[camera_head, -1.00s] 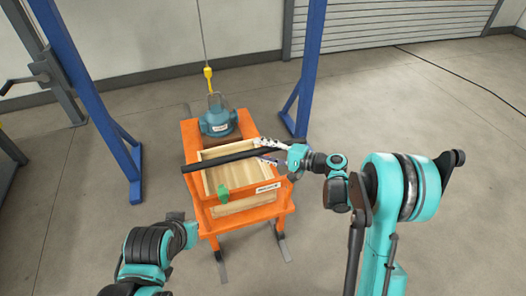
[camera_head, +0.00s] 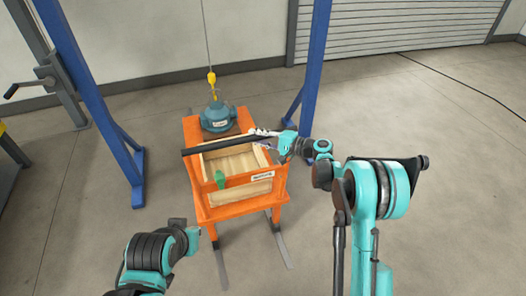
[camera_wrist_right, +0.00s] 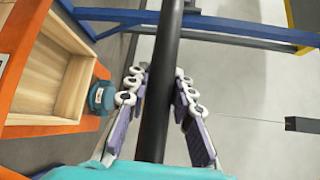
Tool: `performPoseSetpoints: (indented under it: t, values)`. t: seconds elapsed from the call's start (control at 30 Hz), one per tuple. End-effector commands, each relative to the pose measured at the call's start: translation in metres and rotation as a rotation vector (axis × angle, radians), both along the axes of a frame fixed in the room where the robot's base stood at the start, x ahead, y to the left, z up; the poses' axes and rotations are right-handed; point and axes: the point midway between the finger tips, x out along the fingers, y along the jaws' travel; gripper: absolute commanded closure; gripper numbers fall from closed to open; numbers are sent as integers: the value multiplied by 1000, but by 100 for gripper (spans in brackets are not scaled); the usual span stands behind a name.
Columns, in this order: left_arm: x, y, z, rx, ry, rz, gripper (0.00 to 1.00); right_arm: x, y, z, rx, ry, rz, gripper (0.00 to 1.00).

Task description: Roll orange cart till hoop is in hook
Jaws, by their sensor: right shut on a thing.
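The orange cart (camera_head: 240,212) stands between the blue posts, with an open wooden box in its top.
Blue frame posts stand left (camera_head: 92,95) and right (camera_head: 313,70) of the cart, their feet on the floor. A grey post with a crank (camera_head: 45,75) is at the far left. Open floor lies right of the cart. A wall and shutter are behind.

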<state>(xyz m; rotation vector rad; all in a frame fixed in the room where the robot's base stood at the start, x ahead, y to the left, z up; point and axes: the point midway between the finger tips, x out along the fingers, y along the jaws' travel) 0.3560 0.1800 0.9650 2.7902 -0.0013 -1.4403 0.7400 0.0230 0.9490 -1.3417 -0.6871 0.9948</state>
Motion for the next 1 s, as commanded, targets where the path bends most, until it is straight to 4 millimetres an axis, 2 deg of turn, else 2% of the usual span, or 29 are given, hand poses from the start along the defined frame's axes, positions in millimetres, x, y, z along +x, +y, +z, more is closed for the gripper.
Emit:
performPoseSetpoints:
  t: [0.1,0.2,0.5,0.53,0.6,0.87,1.0]
  values:
    - [0,0,0,0,0,0,100,17,7,-3,-6,2,7,100]
    - [0,0,0,0,0,0,100,23,9,-3,-8,2,9,100]
    - [0,0,0,0,0,0,100,25,10,-3,-8,2,9,100]
    - [0,0,0,0,0,0,100,25,10,-3,-8,2,9,72]
    - [0,0,0,0,0,0,100,25,10,-3,-7,1,8,56]
    - [0,0,0,0,0,0,100,25,9,-3,-7,2,8,56]
    - [0,0,0,0,0,0,100,22,3,-2,-6,2,7,56]
